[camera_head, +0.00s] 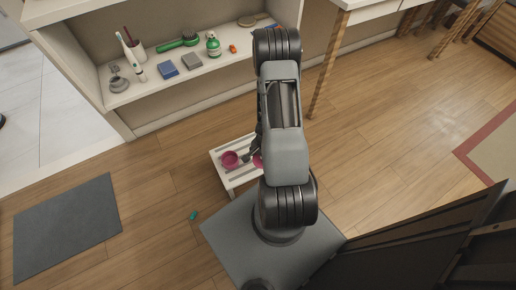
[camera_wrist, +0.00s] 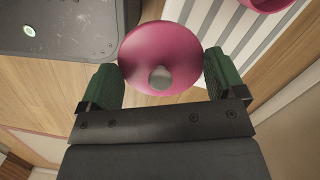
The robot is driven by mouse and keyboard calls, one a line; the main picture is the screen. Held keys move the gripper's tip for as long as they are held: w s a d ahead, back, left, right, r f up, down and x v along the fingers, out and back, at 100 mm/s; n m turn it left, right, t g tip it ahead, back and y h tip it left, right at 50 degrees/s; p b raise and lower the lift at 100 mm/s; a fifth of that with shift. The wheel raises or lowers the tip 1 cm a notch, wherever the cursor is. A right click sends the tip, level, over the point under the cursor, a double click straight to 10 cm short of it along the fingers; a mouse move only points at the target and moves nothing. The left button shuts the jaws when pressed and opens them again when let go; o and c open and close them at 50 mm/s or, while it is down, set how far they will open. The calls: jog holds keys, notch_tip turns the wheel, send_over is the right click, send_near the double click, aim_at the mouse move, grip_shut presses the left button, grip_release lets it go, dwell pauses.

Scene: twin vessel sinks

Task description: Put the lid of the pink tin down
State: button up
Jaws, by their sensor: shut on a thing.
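The pink tin (camera_head: 230,159) stands open on a small white slatted stool (camera_head: 226,178) in the head view. Part of it shows at the top right edge of the wrist view (camera_wrist: 268,3). The round pink lid (camera_wrist: 150,45), with a grey knob, is between the green fingers of my gripper (camera_wrist: 163,78), which is shut on it. In the head view the lid (camera_head: 258,161) shows as a pink sliver right of the tin, mostly hidden by my arm. I cannot tell whether it touches the stool.
A low shelf (camera_head: 150,88) at the back holds a green brush (camera_head: 177,43), a green bottle (camera_head: 213,45), a blue box (camera_head: 168,69) and other small things. A grey mat (camera_head: 68,228) and a small teal item (camera_head: 194,215) lie on the wooden floor.

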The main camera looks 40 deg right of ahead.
jog(key=shift+s+d+f, duration=0.15)
jog(key=shift+s+d, duration=0.05)
jog(key=shift+s, duration=0.15)
jog(key=w+d+f, duration=0.2)
jog(key=w+f, duration=0.1)
jog(key=w, duration=0.1)
jog(key=w+d+f+b, duration=0.1)
jog(key=w+d+f, duration=0.1)
jog(key=w+f, duration=0.1)
jog(key=w+d+f, duration=0.2)
jog(key=w+f, duration=0.1)
jog(key=w, duration=0.2)
jog(key=shift+f+b, duration=0.3)
jog(key=shift+f, duration=0.05)
jog(key=shift+w+f, duration=0.1)
jog(key=shift+f, duration=0.2)
jog(key=shift+f+b, duration=0.85)
jog(key=shift+f, duration=0.55)
jog(key=shift+f, duration=0.1)
jog(key=o, duration=0.6)
jog(key=shift+o, duration=0.2)
